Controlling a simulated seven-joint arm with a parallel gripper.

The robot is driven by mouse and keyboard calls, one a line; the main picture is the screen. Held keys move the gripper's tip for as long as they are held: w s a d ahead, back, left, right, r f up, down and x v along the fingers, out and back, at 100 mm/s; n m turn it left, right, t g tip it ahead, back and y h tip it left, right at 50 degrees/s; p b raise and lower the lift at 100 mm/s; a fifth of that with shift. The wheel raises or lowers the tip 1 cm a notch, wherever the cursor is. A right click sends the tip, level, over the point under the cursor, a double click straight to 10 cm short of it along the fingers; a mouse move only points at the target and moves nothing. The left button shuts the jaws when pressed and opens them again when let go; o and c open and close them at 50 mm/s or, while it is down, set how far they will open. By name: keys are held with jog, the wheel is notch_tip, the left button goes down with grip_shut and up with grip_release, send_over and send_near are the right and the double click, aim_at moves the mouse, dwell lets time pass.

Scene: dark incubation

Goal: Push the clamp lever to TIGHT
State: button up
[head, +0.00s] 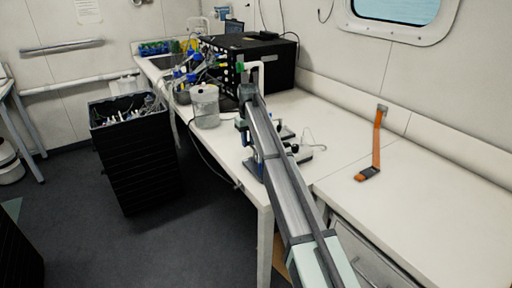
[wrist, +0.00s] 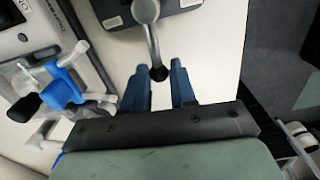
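In the wrist view, the clamp lever (wrist: 152,42) is a grey metal bar with a round pivot at the top and a dark knob at its lower end. It comes off a dark grey device (wrist: 188,5) at the top edge. My gripper (wrist: 162,70) has two blue fingers, set apart, with the knob lying in the gap between them in the picture. I cannot tell whether either finger touches it. No TIGHT marking is readable. In the head view, my arm crosses the bench and hides most of the gripper and the lever.
A blue and white fixture (wrist: 65,85) stands left of my gripper in the wrist view. In the head view, a white container (head: 205,108) and a black box (head: 268,62) stand farther back. An orange strap (head: 376,145) lies on the clear right bench; a black bin (head: 132,155) stands left.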

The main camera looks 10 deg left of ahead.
jog(key=shift+s+a+n, duration=0.15)
jog(key=shift+s+n, duration=0.05)
jog(key=shift+n, duration=0.3)
jog(key=shift+s+a+n, duration=0.45)
jog(key=shift+s+n, duration=0.1)
jog(key=shift+n, duration=0.65)
jog(key=shift+s+a+n, duration=0.25)
jog(key=shift+s+n, duration=0.35)
jog(key=shift+n, duration=0.6)
jog(key=shift+s+a+n, duration=0.15)
jog(key=shift+s+n, duration=0.45)
jog(key=shift+n, duration=0.6)
